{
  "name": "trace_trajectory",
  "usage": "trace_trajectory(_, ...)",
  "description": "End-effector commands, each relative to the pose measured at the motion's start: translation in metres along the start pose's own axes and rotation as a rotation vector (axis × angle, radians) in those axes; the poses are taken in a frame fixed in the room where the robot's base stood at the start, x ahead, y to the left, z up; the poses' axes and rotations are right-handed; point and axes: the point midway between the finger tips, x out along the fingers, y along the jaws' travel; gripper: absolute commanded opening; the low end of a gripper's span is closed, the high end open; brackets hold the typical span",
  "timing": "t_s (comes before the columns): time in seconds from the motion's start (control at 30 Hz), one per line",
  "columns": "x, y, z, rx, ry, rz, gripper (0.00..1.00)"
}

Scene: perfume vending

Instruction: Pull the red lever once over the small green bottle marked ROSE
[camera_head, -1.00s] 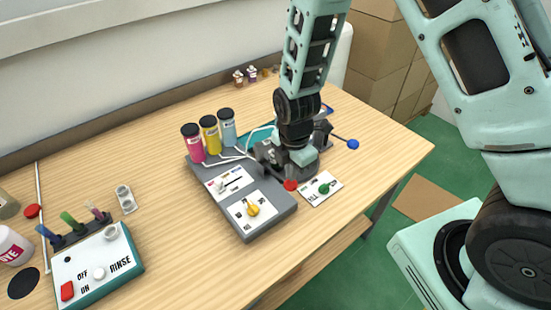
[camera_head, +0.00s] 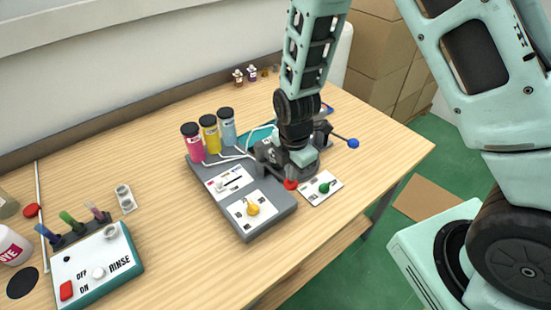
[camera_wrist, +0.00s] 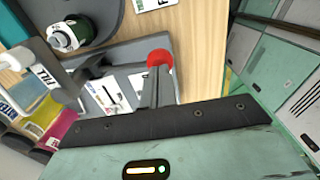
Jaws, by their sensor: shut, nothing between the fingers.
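The red lever's round knob (camera_head: 291,184) shows just below my gripper (camera_head: 286,164) at the grey machine's right side. In the wrist view the red knob (camera_wrist: 160,60) sits at the far end of my gripper's dark fingers (camera_wrist: 156,85), touching or very near them. My gripper is shut, with nothing held between the fingers. A small bottle with a green ring and white label (camera_wrist: 67,34) stands at the upper left of the wrist view; its marking is too small to read. In the head view my gripper and wrist hide the bottle and most of the lever.
The grey machine (camera_head: 276,222) carries a yellow knob (camera_head: 252,209) and pink, yellow and blue bottles (camera_head: 211,135). A green knob (camera_head: 324,188) on a white plate is right of the red knob. A blue-knobbed lever (camera_head: 353,144) sticks out behind. A rinse box (camera_head: 125,281) stands front left.

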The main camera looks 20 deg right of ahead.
Motion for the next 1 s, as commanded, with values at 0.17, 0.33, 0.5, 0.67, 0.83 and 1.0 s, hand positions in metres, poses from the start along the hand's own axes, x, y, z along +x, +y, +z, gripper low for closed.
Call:
trace_trajectory(0.17,0.009,0.000,0.000,0.000,0.000,0.000,0.00)
trace_trajectory(0.33,0.015,0.000,0.000,0.000,0.000,0.000,0.00)
trace_trajectory(0.5,0.022,0.000,0.000,0.000,0.000,0.000,0.00)
trace_trajectory(0.67,0.028,0.000,0.000,0.000,0.000,0.000,0.00)
trace_trajectory(0.83,0.034,0.000,0.000,0.000,0.000,0.000,0.00)
trace_trajectory(1.0,0.041,0.000,0.000,0.000,0.000,0.000,0.00)
